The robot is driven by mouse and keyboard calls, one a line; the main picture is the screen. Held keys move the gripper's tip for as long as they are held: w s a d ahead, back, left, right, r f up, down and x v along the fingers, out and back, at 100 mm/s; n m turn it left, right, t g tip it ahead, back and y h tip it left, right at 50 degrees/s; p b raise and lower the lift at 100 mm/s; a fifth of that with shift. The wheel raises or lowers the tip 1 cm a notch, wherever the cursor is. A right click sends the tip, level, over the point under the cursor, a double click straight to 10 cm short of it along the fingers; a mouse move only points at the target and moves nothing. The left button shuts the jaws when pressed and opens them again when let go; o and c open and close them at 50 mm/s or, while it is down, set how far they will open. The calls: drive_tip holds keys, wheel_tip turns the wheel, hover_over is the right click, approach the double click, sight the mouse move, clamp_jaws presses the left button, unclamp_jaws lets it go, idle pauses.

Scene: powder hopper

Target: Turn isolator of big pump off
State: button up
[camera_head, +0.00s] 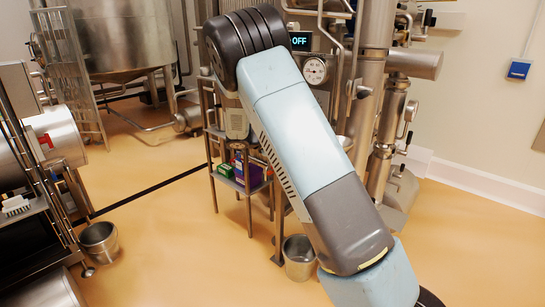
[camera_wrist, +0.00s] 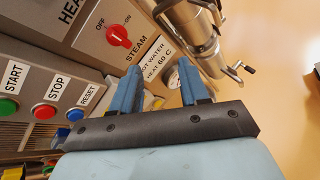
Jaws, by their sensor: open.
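No isolator labelled for the big pump can be made out in either view. In the wrist view a red rotary knob (camera_wrist: 119,36) sits on a grey panel between OFF and ON marks, with STEAM written beside it. My gripper (camera_wrist: 160,68) shows in the wrist view with its two blue fingers apart and nothing between them. The fingers are in front of the panel, below and right of the red knob in the picture. In the head view my arm crosses the middle and the gripper is hidden.
The panel also has START (camera_wrist: 9,106), STOP (camera_wrist: 44,111) and RESET (camera_wrist: 75,114) buttons. A small red handle (camera_head: 45,140) sits on steel equipment at left. A blue box (camera_head: 518,69) hangs on the right wall. Open floor (camera_head: 150,235) lies left of my arm.

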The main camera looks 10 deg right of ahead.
drive_tip(key=w+a+f+n+t+h, duration=0.2)
drive_tip(key=w+a+f+n+t, duration=0.5)
drive_tip(key=w+a+f+n, duration=0.45)
drive_tip(key=shift+m, duration=0.95)
drive_tip(key=x, duration=1.3)
drive_tip(key=shift+s+d+f, duration=0.2)
drive_tip(key=shift+f, duration=0.05)
drive_tip(key=c, duration=0.7)
